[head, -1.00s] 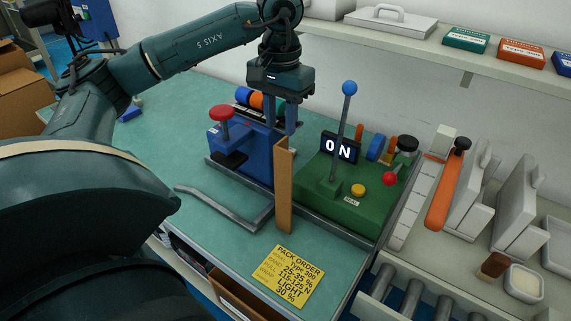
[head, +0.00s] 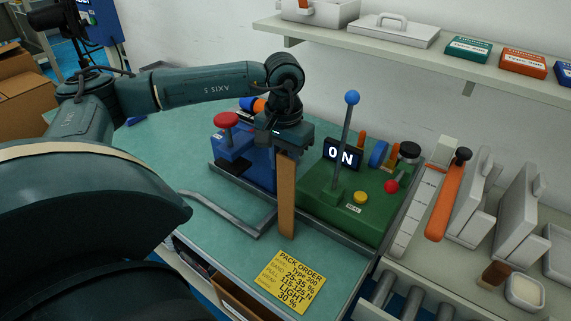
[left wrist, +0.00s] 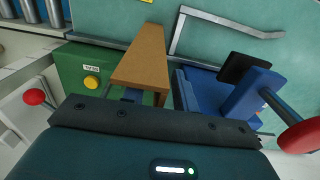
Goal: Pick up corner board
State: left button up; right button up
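The corner board (head: 286,205) is a tall, narrow brown strip. It stands upright between the blue machine and the green machine. It also shows in the left wrist view (left wrist: 143,55), with its upper end close to my gripper. My left gripper (head: 286,148) is right at the top of the board, pointing down. Its fingers are mostly hidden in the head view and only partly seen in the left wrist view, so I cannot tell whether they close on the board. My right gripper is not in view.
The blue machine (head: 240,163) with a red knob stands just left of the board. The green machine (head: 345,207) with a tall blue-tipped lever stands just right. A grey angled rail (head: 225,213) and a yellow order card (head: 288,281) lie on the teal table (head: 165,160).

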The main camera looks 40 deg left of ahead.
pick_arm(q)
grip_shut()
dwell(0.5)
